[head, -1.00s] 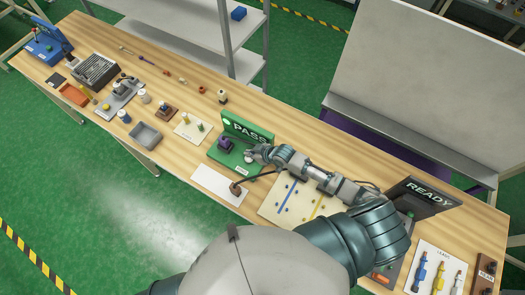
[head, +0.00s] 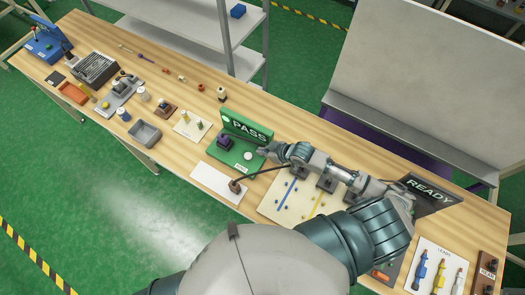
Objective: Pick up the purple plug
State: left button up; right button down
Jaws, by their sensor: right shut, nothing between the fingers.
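A small purple piece with a dark top (head: 223,142), which looks like the purple plug, sits on the left part of the green fixture (head: 237,165). The fixture's upright back panel reads PASS. My right gripper (head: 262,152) is shut and empty, at the right edge of the fixture, to the right of the purple piece and apart from it. A white round button (head: 248,155) on the fixture lies just left of the fingertips. My left gripper is not in view.
A dark cable runs from near my right wrist to a brown round part (head: 235,187) by a white sheet (head: 213,184). A cream board (head: 268,208) with blue and yellow strips lies under my right arm. A READY panel (head: 429,189) stands at right. A grey tray (head: 145,133) is at left.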

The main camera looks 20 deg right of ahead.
aim_at(224, 140)
jog(key=k+j, duration=0.3)
jog(key=k, duration=0.15)
jog(key=k+j, duration=0.25)
jog(key=k, duration=0.2)
jog(key=k+j, duration=0.3)
jog(key=k, duration=0.2)
